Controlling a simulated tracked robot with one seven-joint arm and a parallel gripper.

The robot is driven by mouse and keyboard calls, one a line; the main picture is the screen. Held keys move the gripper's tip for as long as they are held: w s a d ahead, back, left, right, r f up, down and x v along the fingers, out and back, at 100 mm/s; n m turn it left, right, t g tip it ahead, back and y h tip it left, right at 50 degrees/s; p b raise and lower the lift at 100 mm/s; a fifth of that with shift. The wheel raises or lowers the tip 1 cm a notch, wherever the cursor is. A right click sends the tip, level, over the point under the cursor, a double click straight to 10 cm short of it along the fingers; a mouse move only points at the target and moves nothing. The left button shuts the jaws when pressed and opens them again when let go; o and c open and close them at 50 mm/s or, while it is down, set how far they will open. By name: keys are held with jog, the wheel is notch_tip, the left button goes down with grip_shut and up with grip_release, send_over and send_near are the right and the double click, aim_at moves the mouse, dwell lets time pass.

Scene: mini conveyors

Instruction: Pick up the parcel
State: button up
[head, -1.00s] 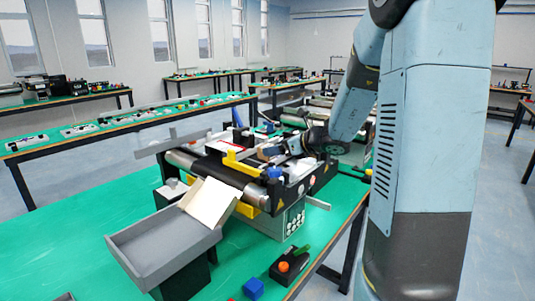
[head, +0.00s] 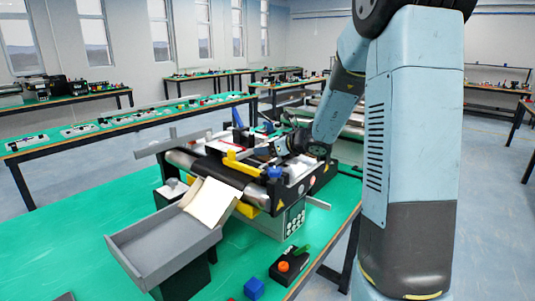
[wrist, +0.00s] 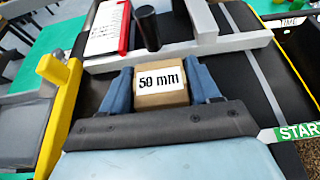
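The parcel (wrist: 160,82) is a small brown cardboard box with a white "50 mm" label, seen in the wrist view on the dark conveyor belt. My gripper (wrist: 158,75) has its two blue fingers on the left and right sides of the parcel, very close to its faces. I cannot tell whether the fingers press on it or leave a thin gap. In the head view my gripper (head: 264,151) is low over the mini conveyor (head: 225,172), and the parcel cannot be made out there.
A yellow guide (wrist: 62,105) and a grey rail (wrist: 205,25) border the belt. A black post (wrist: 147,28) and a red-and-white object (wrist: 107,28) stand beyond the parcel.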

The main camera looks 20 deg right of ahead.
jog(key=c, duration=0.6)
